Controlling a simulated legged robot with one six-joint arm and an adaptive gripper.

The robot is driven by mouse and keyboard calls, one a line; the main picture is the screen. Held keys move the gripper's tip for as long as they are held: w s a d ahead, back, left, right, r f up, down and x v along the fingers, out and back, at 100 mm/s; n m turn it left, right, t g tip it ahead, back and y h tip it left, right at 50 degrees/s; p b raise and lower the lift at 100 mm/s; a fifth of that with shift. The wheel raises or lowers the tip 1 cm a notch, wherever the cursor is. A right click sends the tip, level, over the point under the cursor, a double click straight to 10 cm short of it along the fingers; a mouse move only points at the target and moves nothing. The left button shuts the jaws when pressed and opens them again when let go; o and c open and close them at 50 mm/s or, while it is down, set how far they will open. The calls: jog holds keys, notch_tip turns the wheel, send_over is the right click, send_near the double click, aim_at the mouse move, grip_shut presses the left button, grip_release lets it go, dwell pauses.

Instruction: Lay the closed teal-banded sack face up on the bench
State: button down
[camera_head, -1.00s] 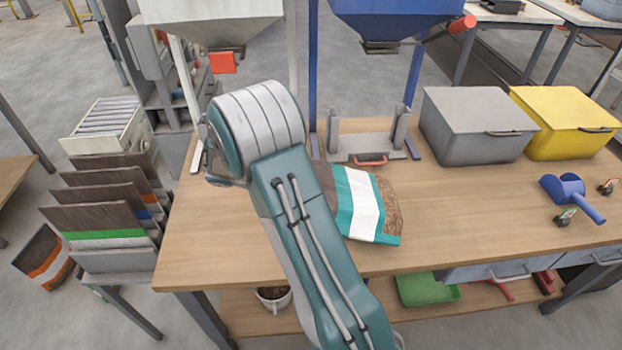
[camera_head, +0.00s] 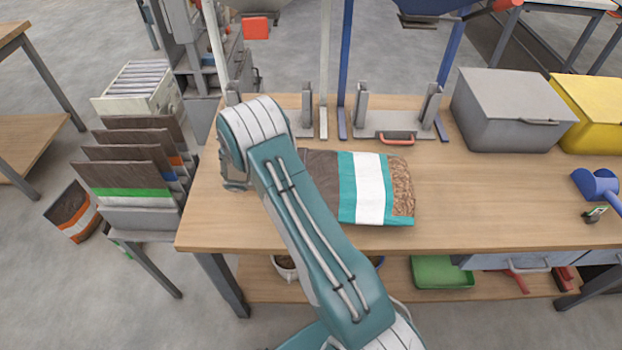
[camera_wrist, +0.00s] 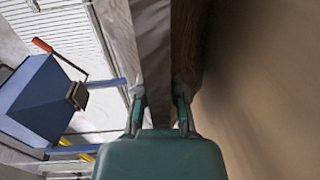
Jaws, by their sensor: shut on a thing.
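The sack (camera_head: 366,188) is over the middle of the bench (camera_head: 480,205) in the head view. Its printed side faces up: a white band between two teal bands, brown pellets showing at its right end. Its brown left end runs behind my arm, so that end and any closure are hidden. In the wrist view my gripper (camera_wrist: 160,98) is shut on the brown sack (camera_wrist: 152,45), one finger on each side. The gripper is hidden in the head view. The sack looks nearly level and close to the bench top; I cannot tell whether it fully rests there.
A grey bin (camera_head: 513,115) and a yellow bin (camera_head: 597,115) stand at the back right. A clamp stand with an orange handle (camera_head: 398,140) is just behind the sack. A blue scoop (camera_head: 597,186) lies far right. The bench front right of the sack is clear.

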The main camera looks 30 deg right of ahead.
jog(key=c, duration=0.6)
grip_release()
jog(key=shift+c, duration=0.2)
jog(key=v, duration=1.2)
jog(key=shift+a, duration=0.1)
